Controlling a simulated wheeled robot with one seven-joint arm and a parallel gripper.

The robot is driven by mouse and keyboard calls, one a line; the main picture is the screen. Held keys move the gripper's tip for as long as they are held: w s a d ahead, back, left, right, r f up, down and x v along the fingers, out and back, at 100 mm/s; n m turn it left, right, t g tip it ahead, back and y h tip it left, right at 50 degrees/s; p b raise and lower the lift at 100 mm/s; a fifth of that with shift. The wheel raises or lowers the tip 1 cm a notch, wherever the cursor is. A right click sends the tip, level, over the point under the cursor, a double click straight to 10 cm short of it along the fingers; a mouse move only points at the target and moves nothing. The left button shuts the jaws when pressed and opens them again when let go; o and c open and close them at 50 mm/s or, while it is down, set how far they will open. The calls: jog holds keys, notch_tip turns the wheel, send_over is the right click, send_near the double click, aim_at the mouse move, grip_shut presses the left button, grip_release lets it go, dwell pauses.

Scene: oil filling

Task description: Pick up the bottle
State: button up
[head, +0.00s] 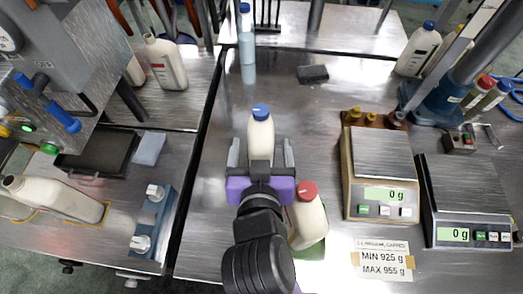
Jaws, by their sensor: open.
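A cream bottle with a blue cap (261,132) stands upright on the metal table in the head view. My gripper (261,152) is open, with one finger to the left and one to the right of this bottle's lower part in the picture. I cannot tell whether the fingers touch it. The bottle's base is hidden by my gripper. A second cream bottle with a red cap (308,219) stands just to the right of my wrist, partly covered by it.
Two weighing scales, one tan (382,150) and one dark (467,192), stand on the right, both reading 0 g. A label (382,261) lies in front. A dark block (313,74) lies farther back. A bottle lies on its side (55,197) at left. The table's middle is clear.

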aim_at(261, 145)
jog(key=w+f, duration=0.2)
jog(key=f, duration=0.1)
jog(key=shift+w+a, duration=0.1)
jog(key=shift+p+x, duration=0.7)
jog(key=shift+x, duration=1.9)
jog(key=shift+f, duration=0.1)
grip_shut()
jog(key=shift+r, duration=0.2)
